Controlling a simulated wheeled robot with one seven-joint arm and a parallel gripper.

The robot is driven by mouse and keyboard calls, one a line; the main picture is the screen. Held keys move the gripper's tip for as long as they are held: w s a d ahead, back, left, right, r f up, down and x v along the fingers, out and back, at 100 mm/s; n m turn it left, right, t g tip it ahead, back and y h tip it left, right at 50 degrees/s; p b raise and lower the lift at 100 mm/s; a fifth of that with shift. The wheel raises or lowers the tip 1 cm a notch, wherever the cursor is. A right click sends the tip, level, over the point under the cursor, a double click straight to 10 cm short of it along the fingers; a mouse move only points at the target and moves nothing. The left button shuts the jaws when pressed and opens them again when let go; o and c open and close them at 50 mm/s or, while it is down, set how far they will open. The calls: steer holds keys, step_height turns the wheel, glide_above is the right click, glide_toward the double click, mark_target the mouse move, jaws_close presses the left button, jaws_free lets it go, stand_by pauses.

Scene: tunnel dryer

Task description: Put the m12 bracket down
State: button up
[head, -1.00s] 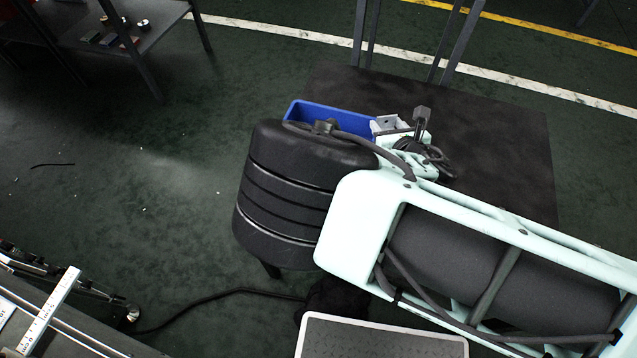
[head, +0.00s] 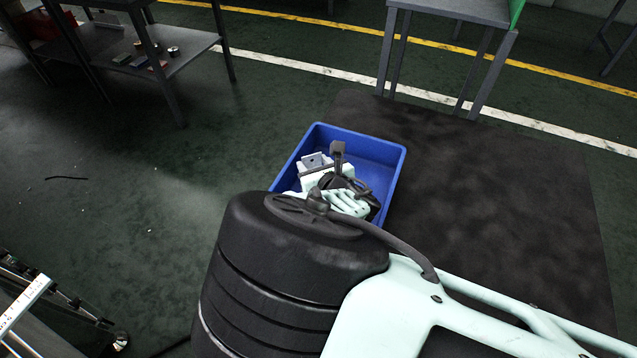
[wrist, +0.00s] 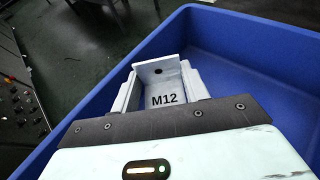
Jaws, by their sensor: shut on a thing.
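The m12 bracket (wrist: 164,86) is a light grey angled piece marked "M12", with a hole in its upright plate. It sits at the jaws of my gripper (wrist: 158,103), which is shut on it. In the head view the bracket (head: 314,161) shows over the left part of a blue bin (head: 376,150), with my gripper (head: 315,172) beside it. In the wrist view the blue bin (wrist: 245,40) has its walls around and beyond the bracket. I cannot tell whether the bracket touches the bin floor. My arm hides the bin's near side.
A dark mat (head: 490,190) lies on the green floor right of the bin. A grey table (head: 455,10) stands behind, and a shelf (head: 150,65) with small items stands at the back left. The right part of the bin looks empty.

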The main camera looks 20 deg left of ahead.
steer(key=shift+f, duration=2.35)
steer(key=shift+f+b, duration=0.15)
steer(key=shift+b, duration=0.15)
steer(key=o, duration=0.7)
steer(key=shift+c, duration=0.2)
steer(key=shift+o, duration=0.4)
steer(key=shift+s+r, duration=0.1)
steer(key=shift+r, duration=0.15)
steer(key=p+v, duration=0.1)
steer(key=v, duration=1)
steer(key=shift+s+d, duration=0.3)
steer(key=shift+d, duration=0.05)
steer(key=shift+r, duration=0.15)
